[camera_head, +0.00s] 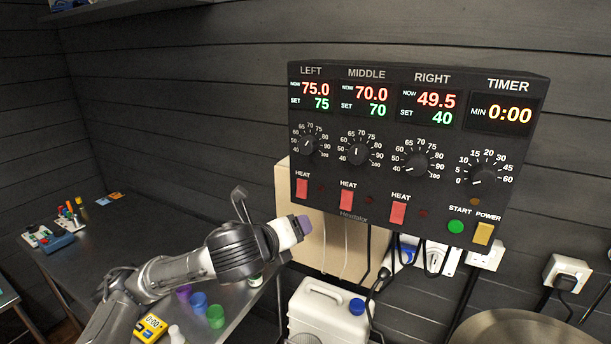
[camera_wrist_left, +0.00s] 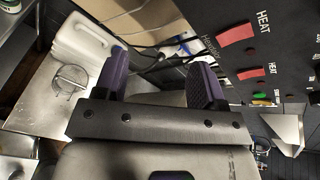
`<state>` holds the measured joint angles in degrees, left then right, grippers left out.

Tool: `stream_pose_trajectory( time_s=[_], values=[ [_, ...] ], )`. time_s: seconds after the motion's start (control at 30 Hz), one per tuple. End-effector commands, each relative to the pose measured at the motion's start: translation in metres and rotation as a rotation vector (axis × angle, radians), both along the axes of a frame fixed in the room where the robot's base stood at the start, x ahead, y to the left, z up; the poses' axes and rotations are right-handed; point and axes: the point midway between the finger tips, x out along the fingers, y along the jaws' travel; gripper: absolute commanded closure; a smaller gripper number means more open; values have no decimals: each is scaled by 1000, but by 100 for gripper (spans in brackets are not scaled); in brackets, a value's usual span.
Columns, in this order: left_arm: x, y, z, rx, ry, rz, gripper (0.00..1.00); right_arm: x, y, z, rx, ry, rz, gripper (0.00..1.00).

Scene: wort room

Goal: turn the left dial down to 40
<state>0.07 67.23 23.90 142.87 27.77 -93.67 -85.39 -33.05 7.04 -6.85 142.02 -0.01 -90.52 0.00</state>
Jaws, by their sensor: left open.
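The black control box (camera_head: 405,150) hangs on the dark plank wall. Its left dial (camera_head: 309,145) is a round black knob under the LEFT display (camera_head: 312,95), which reads NOW 75.0 and SET 75. The knob's pointer is too small to read surely. My left gripper (camera_head: 303,223) is below the box's lower left corner, apart from the dial. In the left wrist view its two purple fingers (camera_wrist_left: 160,80) stand apart with nothing between them. The left dial is not visible in that view. My right gripper is in neither view.
Middle dial (camera_head: 359,152), right dial (camera_head: 416,165) and timer dial (camera_head: 483,177) sit right of the left one. Red HEAT switches (camera_head: 302,188) lie beneath. A white canister (camera_head: 325,315), sockets and cables are below. A metal bench (camera_head: 120,245) with cups stands left.

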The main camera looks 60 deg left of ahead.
Motion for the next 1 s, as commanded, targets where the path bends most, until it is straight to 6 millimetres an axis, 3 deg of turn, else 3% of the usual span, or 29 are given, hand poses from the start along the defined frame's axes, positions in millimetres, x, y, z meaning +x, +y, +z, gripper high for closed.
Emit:
stream_pose_trajectory(
  time_s=[0.03, 0.2, 0.4, 0.63, 1.0],
  values=[
    [-4, 2, 21, 127, -11, -28, 36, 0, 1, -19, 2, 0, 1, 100],
    [-24, -4, 90, 459, 3, -85, 36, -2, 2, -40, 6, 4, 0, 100],
    [-45, -15, 133, 683, 24, -99, 36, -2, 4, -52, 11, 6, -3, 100],
    [-45, -14, 150, 749, 37, -101, 36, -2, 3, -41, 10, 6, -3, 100],
    [-16, 3, 153, 744, 36, -104, 36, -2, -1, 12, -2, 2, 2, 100]
  ],
)
